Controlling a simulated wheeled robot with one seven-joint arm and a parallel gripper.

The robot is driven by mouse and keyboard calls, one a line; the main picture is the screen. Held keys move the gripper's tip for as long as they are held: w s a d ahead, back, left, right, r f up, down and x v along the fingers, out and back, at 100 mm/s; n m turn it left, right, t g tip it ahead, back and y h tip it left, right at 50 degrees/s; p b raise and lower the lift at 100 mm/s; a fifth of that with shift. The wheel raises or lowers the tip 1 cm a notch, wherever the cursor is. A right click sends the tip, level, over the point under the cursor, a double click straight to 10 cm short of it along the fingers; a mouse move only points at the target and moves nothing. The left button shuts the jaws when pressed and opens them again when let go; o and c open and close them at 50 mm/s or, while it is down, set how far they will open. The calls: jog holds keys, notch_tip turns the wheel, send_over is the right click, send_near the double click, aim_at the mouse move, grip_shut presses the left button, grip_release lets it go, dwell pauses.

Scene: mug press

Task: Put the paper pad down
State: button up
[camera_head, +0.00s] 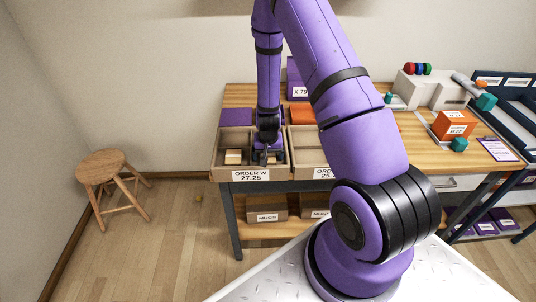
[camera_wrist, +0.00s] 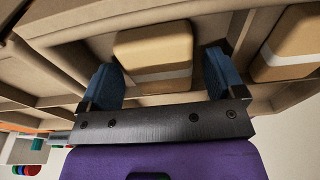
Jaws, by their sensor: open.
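My gripper (camera_head: 267,156) is down in the box labelled ORDER W 27.25 (camera_head: 250,175). In the wrist view my gripper (camera_wrist: 160,74) is open, with one blue finger on each side of a tan block with a white band (camera_wrist: 155,45), apparently the paper pad. The block lies in a compartment of the box. I cannot tell whether the fingers touch it. In the head view my gripper mostly hides it. A second, similar tan block (camera_wrist: 285,45) lies in the neighbouring compartment; a tan block also shows in the left part of the box in the head view (camera_head: 233,157).
A second box (camera_head: 308,155) stands right beside the first on the wooden table. A purple box (camera_head: 236,117) and an orange item (camera_head: 301,114) are behind them. A machine with an orange block (camera_head: 454,125) is to the right. A stool (camera_head: 101,167) stands left on open floor.

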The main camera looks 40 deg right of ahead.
jog(key=s+a+r+n+t+y, duration=0.1)
jog(key=s+a+r, duration=0.15)
jog(key=r, duration=0.85)
jog(key=s+a+r+n, duration=0.1)
jog(key=s+a+r, duration=0.15)
jog(key=r, duration=0.95)
jog(key=s+a+r+n+t+y, duration=0.15)
jog(key=a+r, duration=0.25)
jog(key=r, duration=0.7)
jog(key=s+a+r+n, duration=0.1)
jog(key=s+a+r, duration=0.1)
jog(key=s+r, duration=0.5)
jog(key=s+a+r+n+t+h, duration=0.1)
jog(key=s+a+r+n, duration=0.1)
jog(key=s+r, duration=0.5)
jog(key=shift+s, duration=2.95)
jog(key=shift+h, duration=0.25)
